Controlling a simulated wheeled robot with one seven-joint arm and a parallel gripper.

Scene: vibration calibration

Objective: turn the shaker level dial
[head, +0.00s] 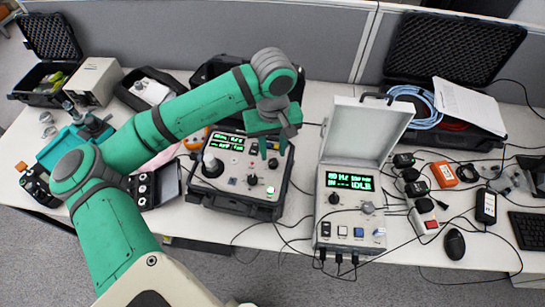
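The shaker (233,200) is a dark case with a grey top panel, a lit green display and a round mounting head, standing mid-table. Its panel has a small dark knob (273,163) at the right and another dark knob (252,179) near the front. I cannot read the labels, so I cannot tell which is the level dial. My gripper (272,149) points down over the right rear of the panel, just behind and above the right knob. Its two green fingers look apart with nothing between them. Contact with the knob cannot be made out. The arm hides part of the case's rear.
A white instrument (350,235) with an open lid and green display stands right of the shaker, with cables at its front. Several plugs, a mouse (454,244) and a keyboard (528,230) lie farther right. A grey partition (240,35) runs behind the table.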

